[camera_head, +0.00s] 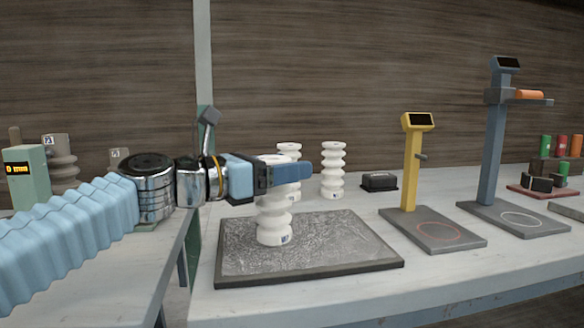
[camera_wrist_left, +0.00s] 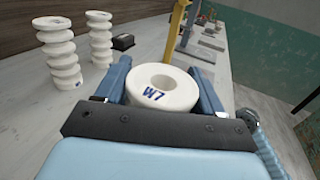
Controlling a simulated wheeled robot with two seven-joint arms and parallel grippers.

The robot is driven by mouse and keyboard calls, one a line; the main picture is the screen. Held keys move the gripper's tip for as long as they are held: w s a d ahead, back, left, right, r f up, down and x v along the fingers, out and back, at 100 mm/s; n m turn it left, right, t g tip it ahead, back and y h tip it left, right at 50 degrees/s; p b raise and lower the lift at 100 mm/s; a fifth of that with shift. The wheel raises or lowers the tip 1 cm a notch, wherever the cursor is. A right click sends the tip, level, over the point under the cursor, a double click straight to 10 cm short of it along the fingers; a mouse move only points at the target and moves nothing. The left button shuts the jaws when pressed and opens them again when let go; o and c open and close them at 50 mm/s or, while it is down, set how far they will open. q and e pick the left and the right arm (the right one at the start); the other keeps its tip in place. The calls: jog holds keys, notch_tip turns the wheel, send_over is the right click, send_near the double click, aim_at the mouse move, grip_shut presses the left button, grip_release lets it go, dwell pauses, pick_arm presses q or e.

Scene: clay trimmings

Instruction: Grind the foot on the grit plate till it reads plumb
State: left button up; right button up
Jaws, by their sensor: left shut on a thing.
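A white ribbed insulator (camera_head: 274,228) stands about upright on the grit plate (camera_head: 335,241), a dark-rimmed slab with a rough grey face. Its foot appears to touch the plate, toward the plate's left half. My left gripper (camera_head: 284,174) is shut around its upper part, hiding some of it in the head view. In the left wrist view, the insulator's top (camera_wrist_left: 162,86) shows a round hole and the blue mark "W7", between the two blue fingers. My right gripper is not in view.
Two similar white insulators (camera_head: 333,172) stand behind the plate, with a small black box (camera_head: 379,181) beside them. To the right are a yellow post (camera_head: 411,165) with a dark screen and a taller blue-grey post (camera_head: 491,150). A green device (camera_head: 30,180) at left reads "0 mm".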

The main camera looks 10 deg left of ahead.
pick_arm(q)
jog(key=shift+s+a, duration=0.25)
jog(key=shift+a, duration=0.5)
notch_tip(320, 180, up, 5)
jog(key=p, duration=0.5)
jog(key=shift+r, duration=0.15)
